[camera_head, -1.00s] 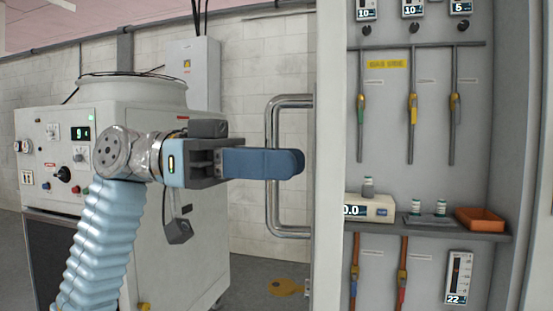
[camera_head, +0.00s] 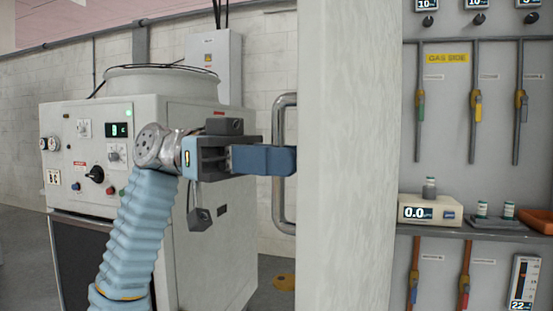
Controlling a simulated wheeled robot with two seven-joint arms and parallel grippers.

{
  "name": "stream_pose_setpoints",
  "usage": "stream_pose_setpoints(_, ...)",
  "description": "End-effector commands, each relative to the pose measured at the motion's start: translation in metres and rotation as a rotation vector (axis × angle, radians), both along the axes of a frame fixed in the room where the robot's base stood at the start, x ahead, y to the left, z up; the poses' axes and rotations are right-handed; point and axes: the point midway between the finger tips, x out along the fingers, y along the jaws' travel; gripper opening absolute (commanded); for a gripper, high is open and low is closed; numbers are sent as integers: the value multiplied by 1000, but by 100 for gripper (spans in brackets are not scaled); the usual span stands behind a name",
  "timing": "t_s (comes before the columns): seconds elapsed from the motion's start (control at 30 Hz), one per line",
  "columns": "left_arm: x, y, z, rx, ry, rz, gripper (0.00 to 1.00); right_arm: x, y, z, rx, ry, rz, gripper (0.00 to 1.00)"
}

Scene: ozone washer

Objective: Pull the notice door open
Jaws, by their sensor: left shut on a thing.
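The door (camera_head: 348,160) is a plain pale panel standing upright in the middle of the head view, swung out in front of the grey gas panel. No notice shows on the part in view. Its metal D-shaped handle (camera_head: 279,203) sticks out to the left. My left gripper (camera_head: 284,160) comes in from the left with its blue fingers level, shut on the handle's upright bar. The fingers hide part of the bar, and their tips reach the door's left edge. My right gripper is not in view.
A white washer cabinet (camera_head: 190,250) with dials stands behind my left arm. Right of the door, the grey panel carries several valves and a shelf (camera_head: 440,230) with a scale (camera_head: 431,211), small vials and an orange tray (camera_head: 537,219). A yellow disc (camera_head: 284,281) lies on the floor.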

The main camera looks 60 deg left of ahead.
Motion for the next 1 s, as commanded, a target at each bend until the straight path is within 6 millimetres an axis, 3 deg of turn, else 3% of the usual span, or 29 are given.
stream_pose_setpoints(0.47,1,0,1,-1,-1,1,0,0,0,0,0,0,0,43)
stream_pose_setpoints(0.5,1,0,1,-1,-1,1,25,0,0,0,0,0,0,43)
stream_pose_setpoints(0.57,1,0,1,0,0,1,34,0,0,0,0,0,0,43)
stream_pose_setpoints(0.87,0,1,0,0,0,1,37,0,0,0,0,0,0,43)
stream_pose_setpoints(1.0,-6,11,2,-2,-1,2,37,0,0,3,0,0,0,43)
